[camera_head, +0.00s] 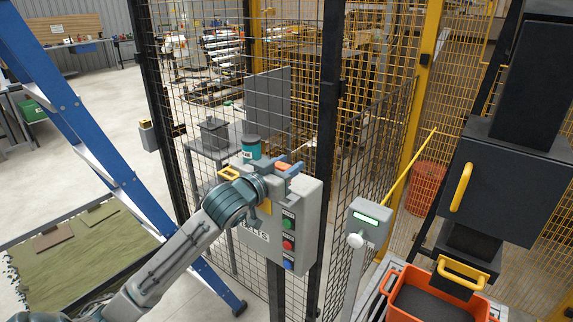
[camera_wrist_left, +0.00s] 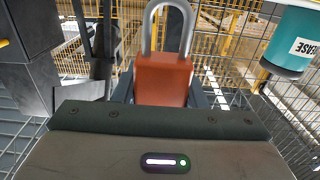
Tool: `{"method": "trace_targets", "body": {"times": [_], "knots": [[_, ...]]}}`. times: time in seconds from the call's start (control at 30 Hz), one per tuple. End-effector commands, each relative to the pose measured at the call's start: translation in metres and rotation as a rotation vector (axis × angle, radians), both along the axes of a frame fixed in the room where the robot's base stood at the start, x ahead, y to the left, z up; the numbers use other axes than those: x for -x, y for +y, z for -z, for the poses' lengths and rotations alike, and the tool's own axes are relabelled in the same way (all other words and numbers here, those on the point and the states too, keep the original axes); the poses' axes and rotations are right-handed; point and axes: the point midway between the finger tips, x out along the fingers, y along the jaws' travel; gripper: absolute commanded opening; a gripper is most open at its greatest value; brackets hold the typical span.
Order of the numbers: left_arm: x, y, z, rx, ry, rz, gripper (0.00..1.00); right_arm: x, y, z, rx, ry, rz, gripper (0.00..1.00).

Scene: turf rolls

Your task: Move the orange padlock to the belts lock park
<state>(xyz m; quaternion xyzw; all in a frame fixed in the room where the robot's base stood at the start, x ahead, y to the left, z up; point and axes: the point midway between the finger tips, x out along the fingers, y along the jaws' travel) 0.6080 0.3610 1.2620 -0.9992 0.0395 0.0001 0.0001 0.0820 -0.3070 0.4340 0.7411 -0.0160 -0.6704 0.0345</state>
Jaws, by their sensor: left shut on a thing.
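The orange padlock (camera_wrist_left: 163,78) is upright between the fingers of my left gripper (camera_wrist_left: 162,92) in the left wrist view, its grey shackle pointing up. In the head view, my left gripper (camera_head: 284,170) is shut on the padlock (camera_head: 283,166), just above the top of a grey control box (camera_head: 305,208). The box has a partly hidden label (camera_head: 257,232) that seems to read BELTS, with green, red and blue buttons. A yellow loop (camera_head: 229,173) shows at the box's upper left. I cannot tell which part is the lock park. My right gripper is not in view.
A teal grease can (camera_head: 251,147) stands just behind my gripper, and also shows in the left wrist view (camera_wrist_left: 294,38). Wire mesh fencing (camera_head: 340,170) rises behind the box. A blue ladder (camera_head: 95,140) stands left. A grey post box (camera_head: 370,219) and orange bin (camera_head: 402,292) are at right.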

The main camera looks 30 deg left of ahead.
Motion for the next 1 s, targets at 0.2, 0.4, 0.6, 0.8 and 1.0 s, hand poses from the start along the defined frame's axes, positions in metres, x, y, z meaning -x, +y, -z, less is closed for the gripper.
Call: {"method": "trace_targets", "body": {"times": [0.2, 0.4, 0.6, 0.8, 1.0], "knots": [[0.0, 0.0, -0.0001, 0.0, 0.0, 0.0, 0.13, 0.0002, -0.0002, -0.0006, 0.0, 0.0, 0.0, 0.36], [0.0, 0.0, -0.0002, 0.0, 0.0, 0.0, 0.13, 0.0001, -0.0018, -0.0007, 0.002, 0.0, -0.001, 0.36], [0.0, 0.0, -0.0009, 0.0, 0.0, 0.0, 0.13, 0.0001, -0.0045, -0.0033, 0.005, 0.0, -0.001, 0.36], [0.0, 0.0, -0.0006, 0.0, 0.0, -0.001, 0.13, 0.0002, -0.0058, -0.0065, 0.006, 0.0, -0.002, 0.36], [0.0, 0.0, -0.0002, 0.0, 0.0, 0.0, 0.13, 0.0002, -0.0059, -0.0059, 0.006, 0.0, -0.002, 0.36]]}}
